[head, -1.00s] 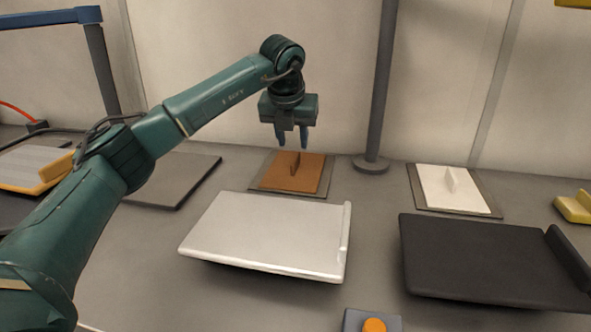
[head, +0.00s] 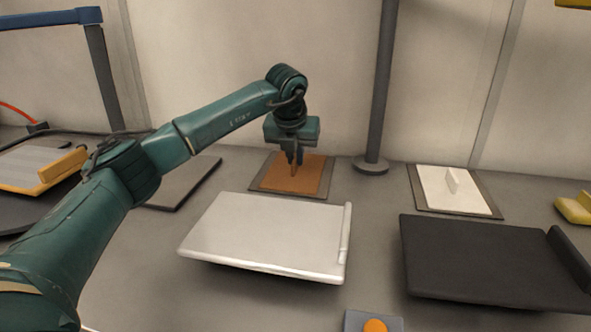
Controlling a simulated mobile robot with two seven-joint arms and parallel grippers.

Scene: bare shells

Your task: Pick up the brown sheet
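The brown sheet (head: 312,178) lies flat on a grey mat at the back middle of the table, with a thin upright tab in its middle. My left gripper (head: 294,160) points straight down over the sheet. Its two fingers are close together on either side of the tab, which shows between and just below them. They look shut on it. The sheet still appears to rest on its mat. My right gripper is not in view.
A white tilted panel (head: 262,235) stands in front of the sheet and a black one (head: 480,262) at the right. A dark post (head: 380,90) rises right of the sheet. A white sheet with a tab (head: 440,190) lies further right. An orange button (head: 375,326) is at the front.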

